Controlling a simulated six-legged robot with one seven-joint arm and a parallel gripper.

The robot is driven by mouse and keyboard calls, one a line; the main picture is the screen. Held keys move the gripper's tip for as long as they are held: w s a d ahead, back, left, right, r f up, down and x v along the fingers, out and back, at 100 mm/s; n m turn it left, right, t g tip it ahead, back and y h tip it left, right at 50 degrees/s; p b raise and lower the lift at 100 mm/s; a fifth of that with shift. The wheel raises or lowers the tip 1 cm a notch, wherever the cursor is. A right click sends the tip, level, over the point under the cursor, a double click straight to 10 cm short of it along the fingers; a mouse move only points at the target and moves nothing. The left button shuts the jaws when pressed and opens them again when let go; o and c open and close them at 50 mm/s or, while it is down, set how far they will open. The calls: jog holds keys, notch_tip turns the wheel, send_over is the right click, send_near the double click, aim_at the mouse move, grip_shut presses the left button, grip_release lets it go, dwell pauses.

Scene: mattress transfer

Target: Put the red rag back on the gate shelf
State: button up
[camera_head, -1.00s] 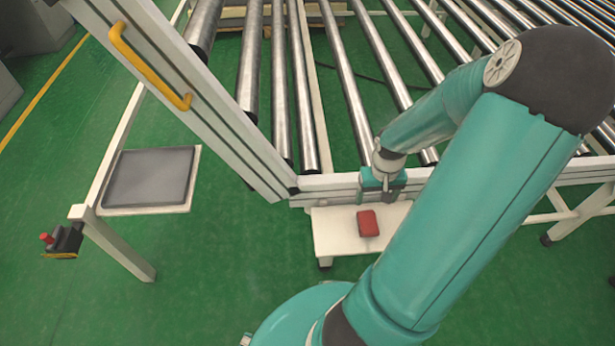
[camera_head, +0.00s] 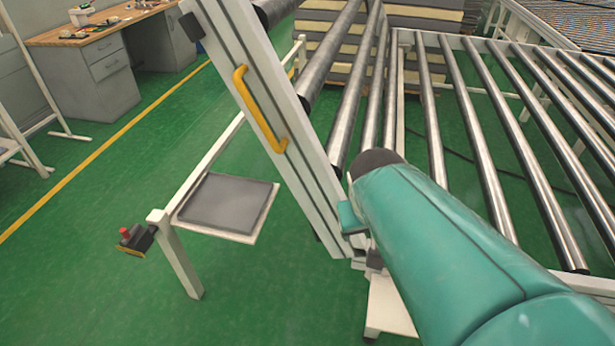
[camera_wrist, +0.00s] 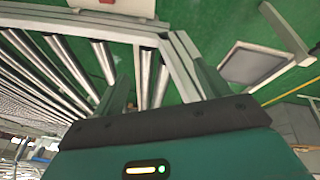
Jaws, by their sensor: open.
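The red rag (camera_wrist: 107,2) shows only as a small red patch at the top edge of the wrist view, on a white shelf (camera_wrist: 140,8). In the head view my arm hides the rag, and only part of that white shelf (camera_head: 388,312) shows below the roller table. A grey-topped shelf (camera_head: 262,212) stands left of the slanted gate frame (camera_head: 283,135) with its yellow handle. It also shows at the right of the wrist view (camera_wrist: 285,58), empty. My gripper (camera_wrist: 163,90) is open and empty, apart from the rag.
The roller conveyor (camera_head: 440,130) fills the right side. A wooden workbench (camera_head: 100,32) and stacked mattresses (camera_head: 425,40) are farther back.

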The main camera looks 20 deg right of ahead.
jog(key=s+a+r+n+t+y, duration=0.1)
jog(key=s+a+r+t+y, duration=0.1)
jog(key=a+r, duration=0.3)
jog(key=s+a, duration=0.1)
jog(key=a, duration=0.2)
jog(key=shift+s+a+n+y, duration=0.2)
jog(key=shift+s+n+y, duration=0.1)
jog(key=shift+n, duration=0.1)
jog(key=shift+r, duration=0.1)
dwell(0.4)
